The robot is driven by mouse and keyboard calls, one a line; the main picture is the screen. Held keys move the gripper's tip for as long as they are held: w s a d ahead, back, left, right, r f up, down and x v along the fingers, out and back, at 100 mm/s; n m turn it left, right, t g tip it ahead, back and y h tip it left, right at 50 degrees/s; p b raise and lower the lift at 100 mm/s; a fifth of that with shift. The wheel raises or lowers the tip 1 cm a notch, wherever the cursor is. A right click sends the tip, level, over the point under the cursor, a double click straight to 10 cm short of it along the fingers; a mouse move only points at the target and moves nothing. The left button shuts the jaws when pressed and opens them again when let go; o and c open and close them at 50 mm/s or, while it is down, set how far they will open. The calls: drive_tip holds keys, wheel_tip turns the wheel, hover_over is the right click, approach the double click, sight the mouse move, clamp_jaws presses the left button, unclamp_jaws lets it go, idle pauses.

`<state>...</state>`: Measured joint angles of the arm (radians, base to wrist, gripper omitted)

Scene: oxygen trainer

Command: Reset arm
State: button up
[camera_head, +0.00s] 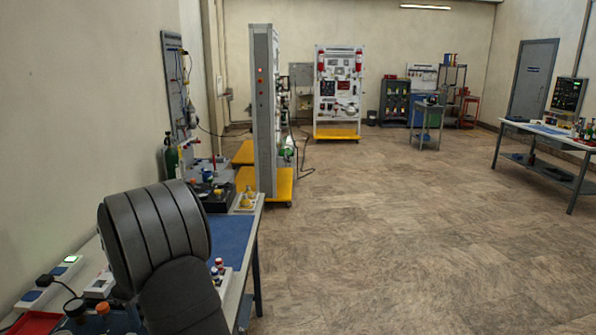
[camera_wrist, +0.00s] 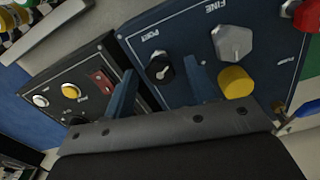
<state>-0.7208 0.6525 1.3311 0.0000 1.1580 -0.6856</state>
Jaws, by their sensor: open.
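My arm shows at the lower left in the head view, as a dark ribbed link over the workbench (camera_head: 233,238). The gripper is hidden in the head view.
A black box (camera_wrist: 80,88) with round buttons and a red switch is left of the panel. A red knob (camera_wrist: 307,15) is at the right edge. A green cylinder (camera_head: 171,160) and a tall grey rack (camera_head: 264,110) stand beyond the bench.

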drive_tip(key=m, duration=0.6)
idle(0.4)
idle(1.4)
